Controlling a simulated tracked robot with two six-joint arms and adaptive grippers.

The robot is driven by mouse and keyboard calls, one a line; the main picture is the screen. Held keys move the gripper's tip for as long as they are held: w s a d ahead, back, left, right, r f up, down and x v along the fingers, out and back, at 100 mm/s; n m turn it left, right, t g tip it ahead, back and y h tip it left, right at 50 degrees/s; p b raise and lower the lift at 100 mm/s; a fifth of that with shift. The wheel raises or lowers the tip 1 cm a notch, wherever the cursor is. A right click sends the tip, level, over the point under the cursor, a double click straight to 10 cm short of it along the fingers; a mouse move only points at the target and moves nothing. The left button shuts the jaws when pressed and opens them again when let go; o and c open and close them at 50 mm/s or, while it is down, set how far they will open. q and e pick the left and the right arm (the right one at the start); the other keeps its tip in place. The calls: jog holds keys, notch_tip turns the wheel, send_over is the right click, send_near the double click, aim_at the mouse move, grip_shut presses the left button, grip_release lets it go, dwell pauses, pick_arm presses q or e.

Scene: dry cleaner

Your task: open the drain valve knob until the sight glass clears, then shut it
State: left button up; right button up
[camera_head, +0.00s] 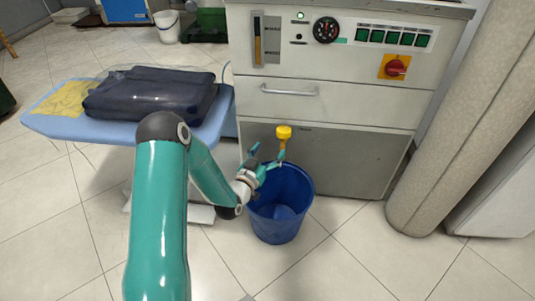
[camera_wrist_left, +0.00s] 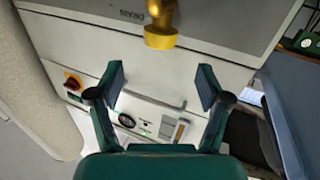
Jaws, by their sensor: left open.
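The yellow drain valve knob (camera_head: 284,132) sticks out from the grey lower panel of the machine, above a blue bucket (camera_head: 281,205). The sight glass (camera_head: 258,42) is a vertical strip at the upper left of the machine front, with amber colour in it. My left gripper (camera_head: 268,152) is open, just below and left of the knob, above the bucket. In the left wrist view the knob (camera_wrist_left: 160,40) lies beyond the spread fingertips (camera_wrist_left: 161,87), with nothing between them. The sight glass (camera_wrist_left: 180,130) also shows there. My right gripper is not in view.
An ironing board (camera_head: 60,122) with a dark folded garment (camera_head: 150,95) stands left of the machine. A drawer handle (camera_head: 289,91) juts out above the knob. A thick beige column (camera_head: 465,130) stands at the right.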

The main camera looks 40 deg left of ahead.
pick_arm(q)
jog(key=shift+s+d, duration=0.1)
jog(key=shift+s, duration=0.35)
